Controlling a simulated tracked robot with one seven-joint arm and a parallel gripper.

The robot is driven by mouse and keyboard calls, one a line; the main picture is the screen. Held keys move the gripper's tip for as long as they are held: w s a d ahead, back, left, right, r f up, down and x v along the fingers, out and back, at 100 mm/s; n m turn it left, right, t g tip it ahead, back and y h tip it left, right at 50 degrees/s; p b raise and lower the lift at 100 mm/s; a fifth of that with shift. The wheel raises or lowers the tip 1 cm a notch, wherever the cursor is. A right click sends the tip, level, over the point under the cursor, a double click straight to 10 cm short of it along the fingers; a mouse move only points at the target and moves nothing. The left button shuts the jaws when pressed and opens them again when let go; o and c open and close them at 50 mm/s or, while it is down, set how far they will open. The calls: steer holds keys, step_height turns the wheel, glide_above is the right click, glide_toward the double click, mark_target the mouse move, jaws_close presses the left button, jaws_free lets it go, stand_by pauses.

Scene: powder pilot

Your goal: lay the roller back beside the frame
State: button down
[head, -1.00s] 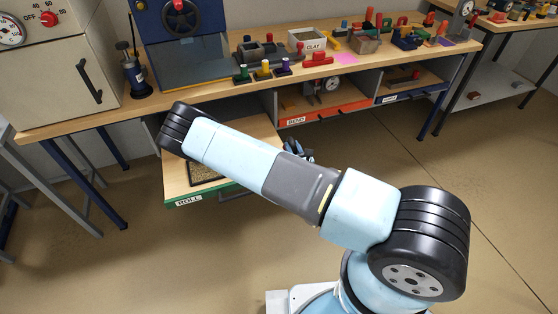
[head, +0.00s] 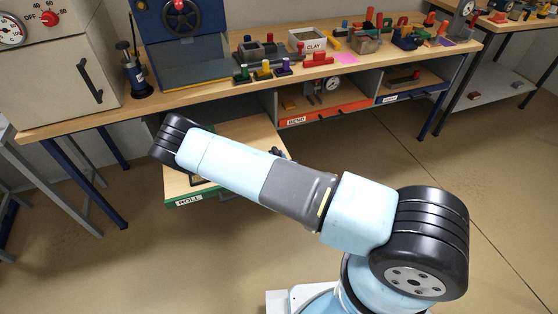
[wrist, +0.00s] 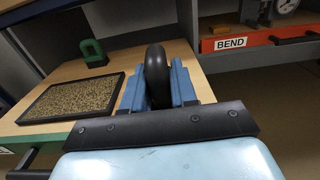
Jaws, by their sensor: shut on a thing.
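The roller (wrist: 156,62) is a thick black wheel, upright in the wrist view between the blue fingers of my gripper (wrist: 158,84), which is shut on it. The frame (wrist: 27,118) is a flat black rectangle around speckled, grainy material. It lies on the pale wooden ROLL board (wrist: 80,72), to the left of the roller. The roller is over the board's right part, apart from the frame; I cannot tell whether it touches the wood. In the head view my arm hides the roller, most of my gripper and nearly all of the frame.
A green block with a loop (wrist: 93,52) stands on the board behind the frame. The ROLL board (head: 232,130) sticks out below the workbench (head: 210,97). The orange BEND shelf (head: 322,114) is to its right. Open floor lies in front.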

steer(key=shift+f+x, duration=0.25)
steer(key=shift+x, duration=1.5)
steer(key=shift+f+x, duration=0.3)
steer(key=shift+x, duration=1.45)
steer(key=shift+f+x, duration=0.25)
steer(key=shift+x, duration=1.45)
steer(key=shift+f, duration=0.5)
steer(key=c, duration=0.8)
jaws_free()
steer(key=shift+o, duration=0.4)
steer(key=o, duration=0.5)
steer(key=shift+s, duration=0.15)
steer(key=shift+v, duration=6.9)
